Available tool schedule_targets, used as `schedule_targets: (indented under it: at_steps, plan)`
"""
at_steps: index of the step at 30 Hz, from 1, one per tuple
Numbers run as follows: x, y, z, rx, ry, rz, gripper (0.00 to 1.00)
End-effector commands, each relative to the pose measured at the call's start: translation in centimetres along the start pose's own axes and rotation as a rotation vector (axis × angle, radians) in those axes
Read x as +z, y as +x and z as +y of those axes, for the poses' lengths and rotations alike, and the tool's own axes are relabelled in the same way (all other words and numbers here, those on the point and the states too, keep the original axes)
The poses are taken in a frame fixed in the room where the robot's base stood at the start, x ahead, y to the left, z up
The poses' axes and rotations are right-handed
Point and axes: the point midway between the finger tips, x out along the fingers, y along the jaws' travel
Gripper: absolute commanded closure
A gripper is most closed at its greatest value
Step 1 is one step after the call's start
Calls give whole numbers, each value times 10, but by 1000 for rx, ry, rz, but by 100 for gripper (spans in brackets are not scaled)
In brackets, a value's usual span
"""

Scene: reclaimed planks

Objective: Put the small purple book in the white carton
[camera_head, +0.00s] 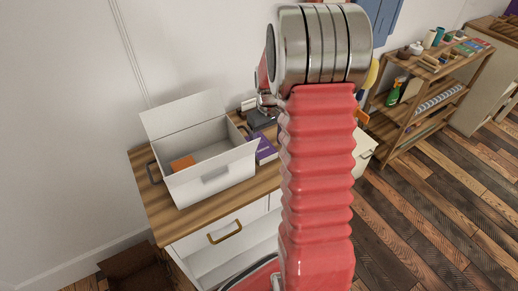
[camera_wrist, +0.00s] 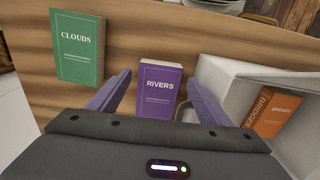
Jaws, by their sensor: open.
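A green book (camera_wrist: 77,47) titled CLOUDS lies left of the purple one on the wooden top (camera_wrist: 140,30). The cabinet has a drawer with a handle (camera_head: 225,232). A wooden shelf (camera_head: 430,85) with several items stands at the right, with plank floor before it.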

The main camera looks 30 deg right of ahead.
Motion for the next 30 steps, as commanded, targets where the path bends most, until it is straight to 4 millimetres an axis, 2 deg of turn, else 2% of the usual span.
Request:
schedule_targets:
  at_steps: [13, 30]
  plan:
    - [1, 48, -1, -1, -1, -3, 28]
    - [0, 51, -1, 0, -1, 0, 28]
